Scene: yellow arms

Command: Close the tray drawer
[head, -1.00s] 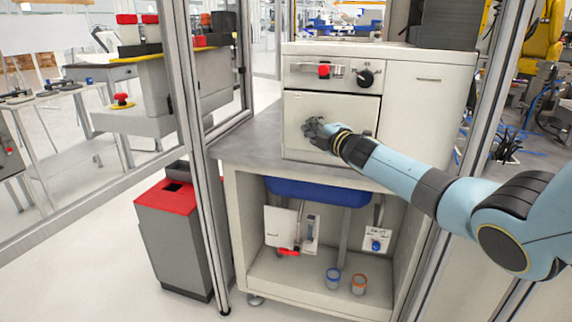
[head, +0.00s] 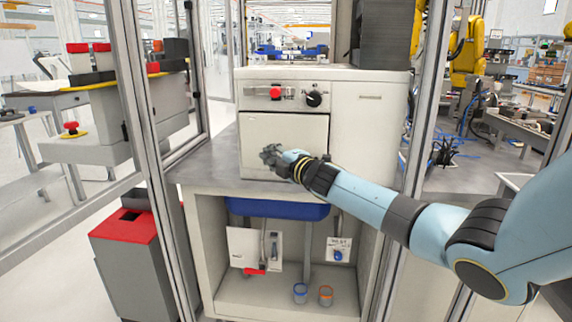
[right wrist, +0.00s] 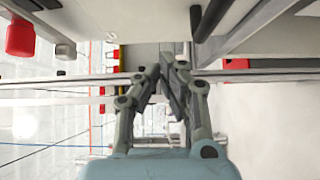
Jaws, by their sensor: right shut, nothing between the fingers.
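A blue tray (head: 277,209) sits just under the grey worktop of the white cabinet; only its front and part of its sides show. I cannot tell how far it stands out. My right gripper (head: 270,155) is above the worktop, in front of the lower front panel (head: 290,140) of the white machine. I cannot tell whether it touches the panel. In the right wrist view my right gripper (right wrist: 163,68) has its fingertips together, with nothing held. My left gripper is not in view.
The white machine has a red knob (head: 276,92) and a black knob (head: 314,98). Metal frame posts (head: 150,150) flank the cabinet. A red-topped bin (head: 125,225) stands at the left.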

